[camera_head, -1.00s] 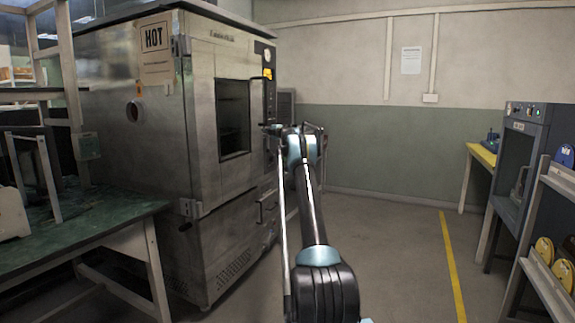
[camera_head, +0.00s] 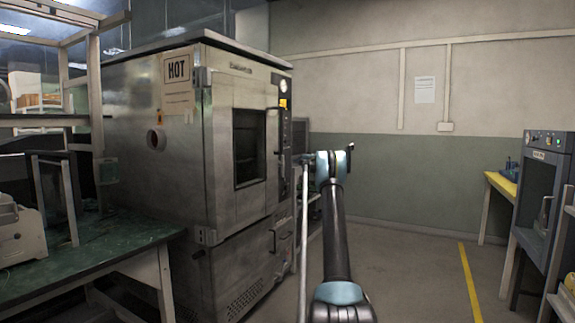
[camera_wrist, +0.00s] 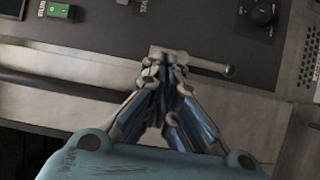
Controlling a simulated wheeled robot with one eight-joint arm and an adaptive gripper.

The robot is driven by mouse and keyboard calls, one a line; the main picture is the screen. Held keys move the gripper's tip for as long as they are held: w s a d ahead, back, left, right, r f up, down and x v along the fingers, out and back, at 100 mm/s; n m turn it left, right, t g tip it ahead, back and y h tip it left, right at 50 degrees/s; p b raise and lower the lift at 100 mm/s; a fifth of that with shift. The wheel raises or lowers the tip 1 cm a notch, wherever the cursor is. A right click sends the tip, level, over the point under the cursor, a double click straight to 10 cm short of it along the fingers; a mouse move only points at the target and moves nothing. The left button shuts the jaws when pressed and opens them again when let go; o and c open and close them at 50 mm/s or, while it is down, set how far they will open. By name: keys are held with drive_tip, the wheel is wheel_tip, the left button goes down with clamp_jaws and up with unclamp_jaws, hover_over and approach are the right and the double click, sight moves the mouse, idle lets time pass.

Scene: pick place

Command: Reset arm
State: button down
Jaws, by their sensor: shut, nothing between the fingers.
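My arm reaches forward and up in the middle of the head view, and its links hide the gripper there. In the wrist view my gripper (camera_wrist: 163,75) is shut and empty, its fingertips together. Behind the fingers in that view is a light metal bar handle (camera_wrist: 200,62) on a grey panel. I cannot tell whether the fingers touch it.
A large steel oven (camera_head: 215,150) with a HOT sign (camera_head: 178,72) stands left of my arm. A green-topped bench (camera_head: 100,255) is at the left. A grey cabinet (camera_head: 540,190) and a yellow-topped table (camera_head: 500,185) stand at the right. The floor between is clear.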

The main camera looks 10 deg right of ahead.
drive_tip(key=s+d+r+m+t+h, duration=0.1)
drive_tip(key=s+d+r+m+h, duration=0.1)
drive_tip(key=s+r+m+h, duration=0.4)
drive_tip(key=s+d+r+m+t+h, duration=0.1)
drive_tip(key=s+d+r+m+h, duration=0.15)
drive_tip(key=s+r, duration=0.6)
drive_tip(key=s+d+f+m+g+h, duration=0.1)
drive_tip(key=s+m+g+h, duration=0.25)
drive_tip(key=s+m, duration=0.95)
drive_tip(key=s+a+f+g+y, duration=0.1)
drive_tip(key=s+a+f+g, duration=0.3)
drive_tip(key=s+f, duration=0.9)
drive_tip(key=s+a+f+m+g+y, duration=0.1)
drive_tip(key=s+a+f+g, duration=0.3)
drive_tip(key=s+f, duration=1)
drive_tip(key=s+a+f+g+y, duration=0.2)
drive_tip(key=s+f, duration=1.2)
drive_tip(key=s, duration=2.7)
drive_tip(key=a+g, duration=0.2)
drive_tip(key=a, duration=0.3)
drive_tip(key=shift+s+f+g, duration=0.2)
drive_tip(key=shift+s+g, duration=0.05)
drive_tip(key=shift+g, duration=0.1)
drive_tip(key=shift+a, duration=0.1)
